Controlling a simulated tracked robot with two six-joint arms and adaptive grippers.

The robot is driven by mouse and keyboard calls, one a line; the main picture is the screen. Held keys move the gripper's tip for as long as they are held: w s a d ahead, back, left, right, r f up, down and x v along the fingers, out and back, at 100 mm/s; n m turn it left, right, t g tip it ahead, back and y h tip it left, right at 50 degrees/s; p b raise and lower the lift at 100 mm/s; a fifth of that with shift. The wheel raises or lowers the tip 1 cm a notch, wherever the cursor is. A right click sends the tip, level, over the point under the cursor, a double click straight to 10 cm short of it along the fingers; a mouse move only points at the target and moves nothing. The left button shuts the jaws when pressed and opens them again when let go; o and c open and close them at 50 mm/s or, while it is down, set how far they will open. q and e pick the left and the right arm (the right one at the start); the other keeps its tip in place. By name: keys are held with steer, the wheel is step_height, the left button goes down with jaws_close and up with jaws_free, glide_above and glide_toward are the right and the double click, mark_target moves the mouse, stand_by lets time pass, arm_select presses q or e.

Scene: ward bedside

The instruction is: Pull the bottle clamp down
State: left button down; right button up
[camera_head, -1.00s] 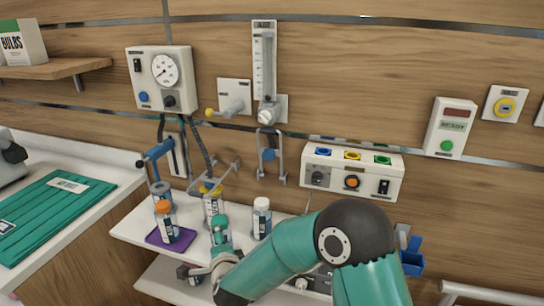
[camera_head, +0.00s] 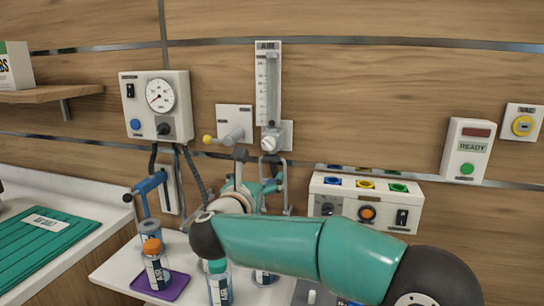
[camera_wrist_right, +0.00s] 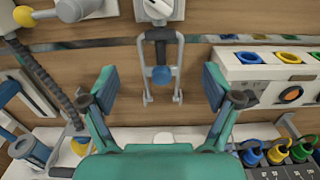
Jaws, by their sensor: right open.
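The bottle clamp, a grey metal frame with a blue knob, hangs on the wall below the air flowmeter (camera_head: 267,95). In the head view it is largely hidden behind my right gripper (camera_head: 260,182). In the right wrist view the clamp (camera_wrist_right: 161,75) shows clearly, hanging down with its blue knob midway between the fingers. My right gripper (camera_wrist_right: 160,88) is open and empty, one finger on each side of the clamp and apart from it in the wrist view. My left gripper is not in view.
An orange-capped bottle (camera_head: 155,265) stands on a purple mat (camera_head: 172,287) on the white shelf; a teal-capped bottle (camera_head: 219,284) stands beside it. A gauge panel (camera_head: 157,105) is left, and a socket box (camera_head: 375,200) with coloured ports is right of the clamp.

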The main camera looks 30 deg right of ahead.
mark_target(271, 160)
steer(key=p+x, duration=0.3)
steer(key=x, duration=0.7)
steer(key=shift+r, duration=0.15)
steer(key=shift+w+d+p, duration=0.3)
steer(key=shift+w+d, duration=0.15)
steer(key=shift+d, duration=0.1)
